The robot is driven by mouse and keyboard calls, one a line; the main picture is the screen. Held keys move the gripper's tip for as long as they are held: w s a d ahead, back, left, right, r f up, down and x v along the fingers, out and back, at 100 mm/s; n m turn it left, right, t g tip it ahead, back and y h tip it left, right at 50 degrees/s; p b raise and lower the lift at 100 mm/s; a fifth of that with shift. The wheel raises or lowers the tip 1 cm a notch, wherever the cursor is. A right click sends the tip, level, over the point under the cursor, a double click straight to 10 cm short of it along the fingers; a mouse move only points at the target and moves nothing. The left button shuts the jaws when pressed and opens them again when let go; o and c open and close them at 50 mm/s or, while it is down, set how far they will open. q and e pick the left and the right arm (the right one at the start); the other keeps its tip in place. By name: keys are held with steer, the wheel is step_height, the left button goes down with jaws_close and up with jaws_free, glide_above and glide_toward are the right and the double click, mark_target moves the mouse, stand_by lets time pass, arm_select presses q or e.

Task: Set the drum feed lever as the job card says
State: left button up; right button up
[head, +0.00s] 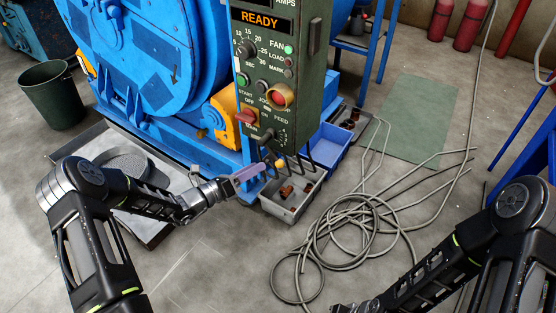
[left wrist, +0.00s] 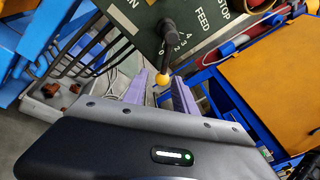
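My right gripper is out of view. No job card is readable.
The panel (head: 318,75) shows READY and carries dials, buttons and a red switch (head: 246,116) above the lever. A grey bin (head: 270,207) and a blue bin (head: 328,150) stand below. The blue drum machine (head: 150,50) is left. Coiled cable (head: 335,235) lies on the floor.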

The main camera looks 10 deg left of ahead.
mark_target(273, 156)
arm_select(q)
steer(key=shift+a+r+n+t, duration=0.1)
steer(key=shift+r+n+t, duration=0.2)
steer(key=shift+r+n, duration=0.25)
steer(key=shift+w, duration=0.15)
steer(key=b+x, duration=0.1)
steer(key=x, duration=0.6)
steer(key=shift+w+d+b, duration=0.2)
steer(key=shift+d+b, duration=0.15)
jaws_close()
steer(key=shift+f, duration=0.1)
stand_by(0.8)
